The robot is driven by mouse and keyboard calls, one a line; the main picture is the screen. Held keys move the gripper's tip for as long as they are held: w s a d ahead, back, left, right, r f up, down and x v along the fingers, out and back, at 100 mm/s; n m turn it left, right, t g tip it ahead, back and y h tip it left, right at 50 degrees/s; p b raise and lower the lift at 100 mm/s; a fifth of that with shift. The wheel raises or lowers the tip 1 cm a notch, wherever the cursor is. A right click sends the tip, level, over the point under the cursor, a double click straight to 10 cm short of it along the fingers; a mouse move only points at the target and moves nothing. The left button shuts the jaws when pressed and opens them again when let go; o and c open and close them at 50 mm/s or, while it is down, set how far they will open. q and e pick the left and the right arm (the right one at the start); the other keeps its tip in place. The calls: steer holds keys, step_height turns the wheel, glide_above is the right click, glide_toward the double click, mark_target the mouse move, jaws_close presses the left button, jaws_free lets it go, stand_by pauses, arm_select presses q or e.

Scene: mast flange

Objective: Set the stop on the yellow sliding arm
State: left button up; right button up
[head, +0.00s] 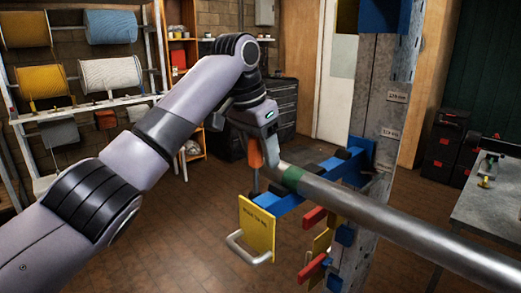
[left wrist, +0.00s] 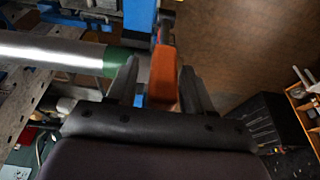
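My left gripper (head: 262,140) is at the outer end of a blue bracket arm (head: 318,184) on the grey mast. In the left wrist view its fingers (left wrist: 160,75) stand apart on either side of an orange block (left wrist: 163,72), with a visible gap at the left finger. The orange part also shows below the gripper in the head view (head: 256,155). A yellow plate (head: 257,228) with lettering and a grey handle hangs under the blue arm. I cannot tell which part is the yellow sliding arm. My right gripper is not in view.
A metal pipe (head: 390,222) with a green band (head: 292,178) lies across at the blue arm, its end close to my left gripper. Red, blue and yellow parts (head: 322,240) sit lower on the mast (head: 380,125). A workbench (head: 490,205) stands at right. The floor at left is clear.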

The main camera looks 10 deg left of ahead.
mark_target(253, 137)
arm_select(q)
steer(key=shift+v, duration=3.55)
